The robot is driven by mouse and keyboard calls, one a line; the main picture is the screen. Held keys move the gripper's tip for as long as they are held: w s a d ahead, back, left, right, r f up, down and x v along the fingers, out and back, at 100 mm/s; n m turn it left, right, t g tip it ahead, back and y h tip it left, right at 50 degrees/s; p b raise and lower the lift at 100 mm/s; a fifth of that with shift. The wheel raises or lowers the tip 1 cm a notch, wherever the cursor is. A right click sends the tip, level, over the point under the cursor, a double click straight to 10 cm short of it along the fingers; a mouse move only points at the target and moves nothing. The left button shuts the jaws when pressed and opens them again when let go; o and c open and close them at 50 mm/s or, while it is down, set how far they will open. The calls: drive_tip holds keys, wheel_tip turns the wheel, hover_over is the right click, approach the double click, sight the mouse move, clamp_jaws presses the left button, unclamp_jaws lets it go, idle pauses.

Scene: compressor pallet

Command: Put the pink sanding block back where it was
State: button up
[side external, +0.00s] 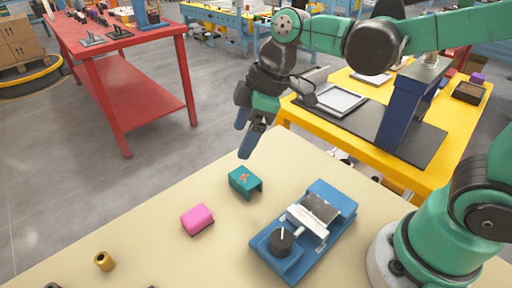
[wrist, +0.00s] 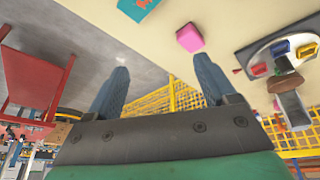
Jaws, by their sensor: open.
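The pink sanding block (side external: 198,219) lies on the cream table, left of the teal block and apart from it. In the wrist view the pink block (wrist: 190,38) shows near the top, beyond my fingertips. My gripper (side external: 250,140) is open and empty, held above the table's far edge, above and behind the teal block. In the wrist view its two blue fingers (wrist: 160,80) are spread apart with nothing between them.
A teal block (side external: 244,181) with a red mark sits near the pink one. A blue fixture (side external: 318,218) with a black knob stands to the right. A brass cylinder (side external: 104,260) is at front left. The cream table (side external: 150,250) is bare around the pink block. A yellow table (side external: 300,118) stands behind.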

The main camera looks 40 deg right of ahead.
drive_tip(key=s+d+m+t+h, duration=0.3)
drive_tip(key=s+d+m+t, duration=0.1)
drive_tip(key=d+m, duration=0.5)
drive_tip(key=shift+f+m, duration=0.15)
drive_tip(key=shift+m, duration=0.95)
drive_tip(key=shift+o, duration=0.3)
drive_tip(key=shift+s+a, duration=0.1)
drive_tip(key=shift+a, duration=0.05)
